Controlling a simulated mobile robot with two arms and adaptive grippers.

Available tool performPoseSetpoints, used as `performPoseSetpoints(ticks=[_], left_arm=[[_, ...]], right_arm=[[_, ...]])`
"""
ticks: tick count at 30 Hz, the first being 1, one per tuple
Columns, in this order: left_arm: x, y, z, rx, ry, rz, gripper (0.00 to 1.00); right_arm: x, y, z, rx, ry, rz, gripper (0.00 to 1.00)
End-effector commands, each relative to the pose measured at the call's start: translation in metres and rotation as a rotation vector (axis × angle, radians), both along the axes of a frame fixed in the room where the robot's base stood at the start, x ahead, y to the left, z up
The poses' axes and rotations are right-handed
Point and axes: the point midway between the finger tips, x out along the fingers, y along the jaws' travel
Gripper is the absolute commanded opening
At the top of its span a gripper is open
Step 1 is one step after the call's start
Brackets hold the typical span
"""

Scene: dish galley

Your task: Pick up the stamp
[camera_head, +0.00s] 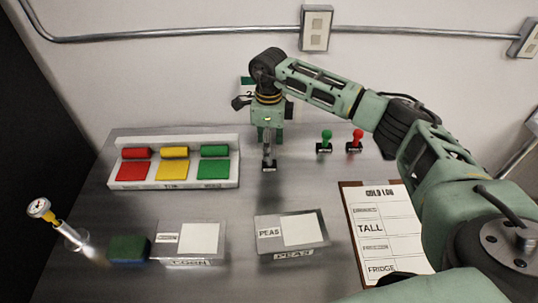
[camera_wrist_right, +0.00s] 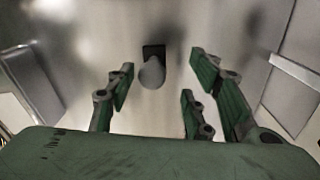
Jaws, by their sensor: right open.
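A stamp with a grey handle and a dark base (camera_head: 269,165) stands upright on the steel counter, below my right gripper (camera_head: 269,138). In the right wrist view, the round grey top of the stamp (camera_wrist_right: 152,73) shows ahead of the open fingers of my right gripper (camera_wrist_right: 160,88), between their lines. The fingers look clear of it, though the depth gap is hard to judge. A green stamp (camera_head: 326,138) and a red stamp (camera_head: 356,138) stand upright to the right. My left gripper is not in view.
A white tray (camera_head: 229,184) with red, yellow and green pads is left of the gripper. Two labelled containers, one corn (camera_head: 190,262) and one peas (camera_head: 290,253), stand in front. A clipboard (camera_head: 350,225) lies right. A dial thermometer (camera_head: 40,208) and green block (camera_head: 128,248) are left.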

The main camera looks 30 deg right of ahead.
Motion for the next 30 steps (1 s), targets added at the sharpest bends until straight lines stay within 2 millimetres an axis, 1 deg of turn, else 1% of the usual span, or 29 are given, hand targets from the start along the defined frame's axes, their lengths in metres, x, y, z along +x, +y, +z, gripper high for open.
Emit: performPoseSetpoints(ticks=[5, 7, 9, 12, 15, 20, 30], left_arm=[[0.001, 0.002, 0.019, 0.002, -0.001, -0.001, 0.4], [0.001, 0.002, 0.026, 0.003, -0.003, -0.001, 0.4], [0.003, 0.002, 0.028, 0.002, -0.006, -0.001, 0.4], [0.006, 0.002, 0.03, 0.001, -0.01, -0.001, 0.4], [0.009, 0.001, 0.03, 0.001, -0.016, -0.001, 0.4], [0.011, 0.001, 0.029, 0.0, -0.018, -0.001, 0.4], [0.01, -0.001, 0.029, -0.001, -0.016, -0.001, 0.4]], right_arm=[[-0.006, 0.002, -0.019, 0.001, 0.004, 0.001, 0.48], [-0.009, 0.004, -0.029, 0.001, 0.005, 0.001, 0.48], [-0.008, 0.005, -0.041, 0.001, 0.002, 0.0, 0.48], [-0.008, 0.004, -0.051, 0.002, 0.001, -0.001, 0.48], [-0.008, 0.004, -0.055, 0.001, -0.001, 0.0, 0.48], [-0.008, 0.004, -0.055, 0.001, -0.002, 0.001, 0.48], [-0.008, 0.004, -0.055, 0.001, -0.002, 0.0, 0.19]])
